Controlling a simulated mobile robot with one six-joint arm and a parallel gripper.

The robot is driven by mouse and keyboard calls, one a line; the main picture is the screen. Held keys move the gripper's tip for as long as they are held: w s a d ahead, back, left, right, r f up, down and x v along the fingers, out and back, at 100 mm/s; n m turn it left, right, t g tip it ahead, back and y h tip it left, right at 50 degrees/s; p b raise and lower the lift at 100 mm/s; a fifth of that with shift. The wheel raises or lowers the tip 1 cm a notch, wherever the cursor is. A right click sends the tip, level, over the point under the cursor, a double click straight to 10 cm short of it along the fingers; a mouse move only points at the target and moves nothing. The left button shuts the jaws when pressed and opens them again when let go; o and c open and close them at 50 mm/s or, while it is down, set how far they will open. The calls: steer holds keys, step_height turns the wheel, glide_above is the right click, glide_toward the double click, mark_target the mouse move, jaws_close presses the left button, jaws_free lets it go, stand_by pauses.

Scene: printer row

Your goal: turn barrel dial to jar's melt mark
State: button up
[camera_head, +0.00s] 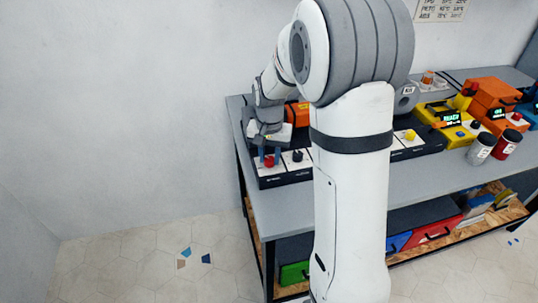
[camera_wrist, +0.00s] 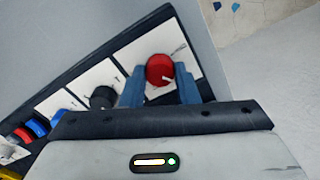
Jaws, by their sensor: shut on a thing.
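A dark control panel (camera_head: 286,181) stands at the left end of the bench. It has a red dial (camera_head: 269,161) on a white plate, with a black dial (camera_head: 297,156) to its right. In the wrist view, the two blue fingers of my gripper (camera_wrist: 160,88) stand on either side of the red dial (camera_wrist: 160,68) and are shut on it. The dial has a pale pointer line toward its lower right. Small marks on its plate are too small to read. Two jars stand at the right front, one grey (camera_head: 481,150) and one dark red (camera_head: 507,144); their labels are unreadable.
The wrist view also shows the black dial (camera_wrist: 103,98) and blue and red round parts (camera_wrist: 38,126) farther left. Yellow and orange machines (camera_head: 492,92) with green displays fill the bench's right. My arm hides the middle. Coloured cases (camera_head: 435,228) sit on the lower shelf.

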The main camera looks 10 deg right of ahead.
mark_target(269, 158)
steer(key=o, duration=1)
step_height(269, 158, up, 7)
steer(key=shift+r, duration=0.45)
